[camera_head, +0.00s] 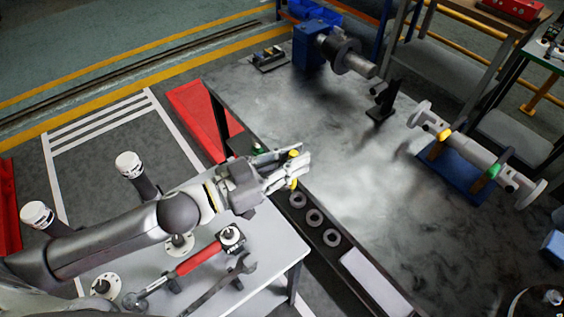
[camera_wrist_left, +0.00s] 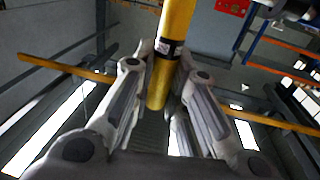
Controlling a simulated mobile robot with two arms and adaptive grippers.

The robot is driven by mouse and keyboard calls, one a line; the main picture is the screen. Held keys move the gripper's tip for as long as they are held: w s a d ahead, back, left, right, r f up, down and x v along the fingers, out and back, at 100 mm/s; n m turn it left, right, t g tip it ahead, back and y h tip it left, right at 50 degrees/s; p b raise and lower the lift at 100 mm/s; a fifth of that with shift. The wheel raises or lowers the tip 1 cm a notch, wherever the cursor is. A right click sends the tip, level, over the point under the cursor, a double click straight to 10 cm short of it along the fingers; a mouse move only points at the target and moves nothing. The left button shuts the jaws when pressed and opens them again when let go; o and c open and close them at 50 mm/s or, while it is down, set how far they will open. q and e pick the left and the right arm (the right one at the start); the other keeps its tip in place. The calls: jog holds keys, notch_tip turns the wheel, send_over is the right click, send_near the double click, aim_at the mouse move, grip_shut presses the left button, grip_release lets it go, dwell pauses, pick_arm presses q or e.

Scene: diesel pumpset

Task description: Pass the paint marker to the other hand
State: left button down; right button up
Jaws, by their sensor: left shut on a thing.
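The paint marker (camera_wrist_left: 170,60) is a yellow cylinder with a dark label, and it runs up from between the fingers in the left wrist view. In the head view a small yellow part of the marker (camera_head: 293,155) shows at the fingertips. My left gripper (camera_head: 294,168) is shut on the marker and holds it near the edge of the grey metal table (camera_head: 345,190). The fingers of my left gripper (camera_wrist_left: 160,95) stand on both sides of the marker in the wrist view. My right gripper is in neither view.
A dark strip with several metal rings (camera_head: 314,217) runs along the table's near edge. A shaft on a blue stand (camera_head: 456,176) is at the right, and a blue pump (camera_head: 312,45) at the back. A light side table (camera_head: 266,250) holds a red-handled tool (camera_head: 198,259) and wrench (camera_head: 222,284).

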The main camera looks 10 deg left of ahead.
pick_arm(q)
jog(key=shift+w+d+r+m+g+h, duration=0.2)
jog(key=shift+w+d+m+g+h, duration=0.2)
jog(key=shift+d+g, duration=0.2)
jog(key=shift+w+d+r+m+g+h, duration=0.2)
jog(key=shift+d+m+g+h, duration=0.15)
jog(key=shift+d+m+g, duration=0.15)
jog(key=shift+w+d+r+m+g+h, duration=0.15)
jog(key=shift+w+d+m+g+h, duration=0.2)
jog(key=shift+d+g, duration=0.3)
